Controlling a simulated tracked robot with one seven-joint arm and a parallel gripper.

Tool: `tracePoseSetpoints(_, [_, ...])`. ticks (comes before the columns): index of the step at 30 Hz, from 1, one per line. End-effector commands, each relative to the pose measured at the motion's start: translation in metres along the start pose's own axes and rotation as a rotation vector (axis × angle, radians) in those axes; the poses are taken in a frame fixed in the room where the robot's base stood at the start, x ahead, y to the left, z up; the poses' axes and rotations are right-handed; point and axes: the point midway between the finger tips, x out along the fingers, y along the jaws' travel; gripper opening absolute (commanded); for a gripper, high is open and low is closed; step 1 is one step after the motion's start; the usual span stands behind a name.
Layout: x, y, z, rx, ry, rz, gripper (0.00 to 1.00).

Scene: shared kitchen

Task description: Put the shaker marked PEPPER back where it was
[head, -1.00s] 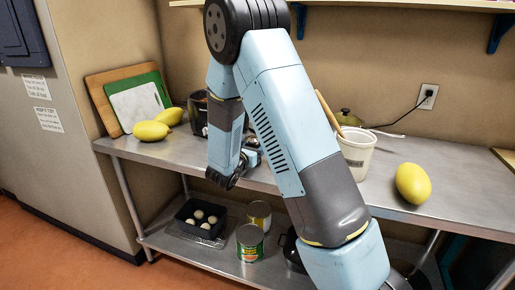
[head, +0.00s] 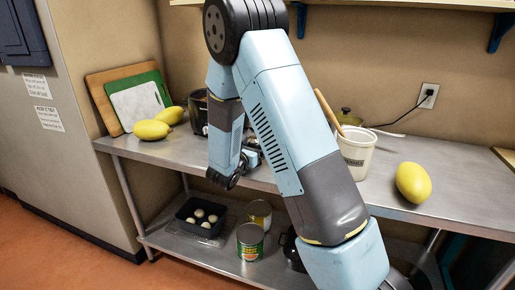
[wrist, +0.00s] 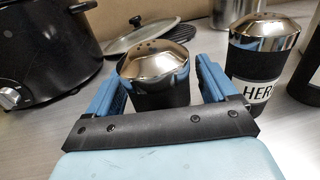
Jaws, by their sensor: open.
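A shaker with a domed chrome top and black body (wrist: 157,66) stands between the two blue fingers of my gripper (wrist: 153,84) in the wrist view. The fingers are apart, one on each side of it; I cannot tell whether they touch it. Its label is hidden behind my gripper, so I cannot read a marking on it.
A black cooker (wrist: 45,50) stands left of the shaker, with a glass lid (wrist: 150,36) behind. On the steel counter (head: 455,190) are yellow melons (head: 413,182), a white bucket (head: 357,150) and cutting boards (head: 135,105). Cans (head: 250,242) and a black tray (head: 182,228) sit on the lower shelf.

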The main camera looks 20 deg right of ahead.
Motion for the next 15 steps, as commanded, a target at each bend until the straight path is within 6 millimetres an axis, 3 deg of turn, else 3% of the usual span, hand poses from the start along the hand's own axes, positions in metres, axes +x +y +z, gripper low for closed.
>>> tracePoseSetpoints(5, [-0.020, 0.001, 0.000, 0.000, 0.000, 0.002, 0.85])
tracePoseSetpoints(15, [-0.084, 0.001, 0.001, 0.001, 0.000, 0.002, 0.85])
